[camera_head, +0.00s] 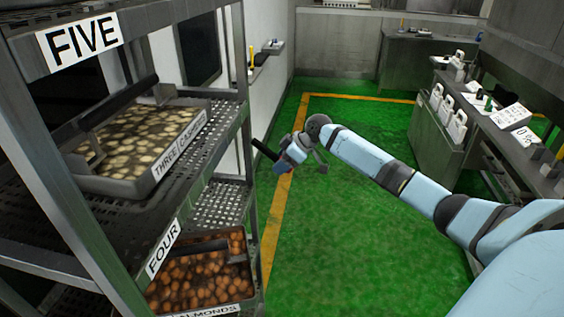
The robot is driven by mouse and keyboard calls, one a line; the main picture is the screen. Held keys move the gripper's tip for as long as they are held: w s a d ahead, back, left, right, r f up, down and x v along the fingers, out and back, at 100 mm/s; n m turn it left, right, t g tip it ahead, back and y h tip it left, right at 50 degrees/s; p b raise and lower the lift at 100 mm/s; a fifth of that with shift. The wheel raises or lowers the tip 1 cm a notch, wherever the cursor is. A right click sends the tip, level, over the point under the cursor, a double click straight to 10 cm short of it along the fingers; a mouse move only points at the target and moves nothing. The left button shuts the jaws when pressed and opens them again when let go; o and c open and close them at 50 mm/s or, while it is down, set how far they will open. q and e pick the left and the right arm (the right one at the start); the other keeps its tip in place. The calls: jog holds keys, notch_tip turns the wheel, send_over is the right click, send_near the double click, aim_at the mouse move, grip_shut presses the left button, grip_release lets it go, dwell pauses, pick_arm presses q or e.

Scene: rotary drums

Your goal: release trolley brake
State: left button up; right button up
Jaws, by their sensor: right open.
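A grey metal rack (228,130) with perforated shelves stands close on the left; I cannot tell whether it is the trolley. No brake or wheels can be made out, and the rack's foot is outside the view. My right arm reaches in from the right, and its gripper (273,160) is open and empty. It hangs over the green floor just right of the rack, apart from it as far as I can see. My left gripper is not in view.
The rack holds a tray of cashews (130,150) and, lower, a tray of almonds (200,275). Shelf labels read FIVE (83,42) and FOUR (163,248). A grey counter (437,128) with white bottles stands right. The green floor (345,240) between is clear.

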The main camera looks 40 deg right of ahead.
jog(key=b+v, duration=0.2)
jog(key=v, duration=1.2)
jog(key=shift+f, duration=0.1)
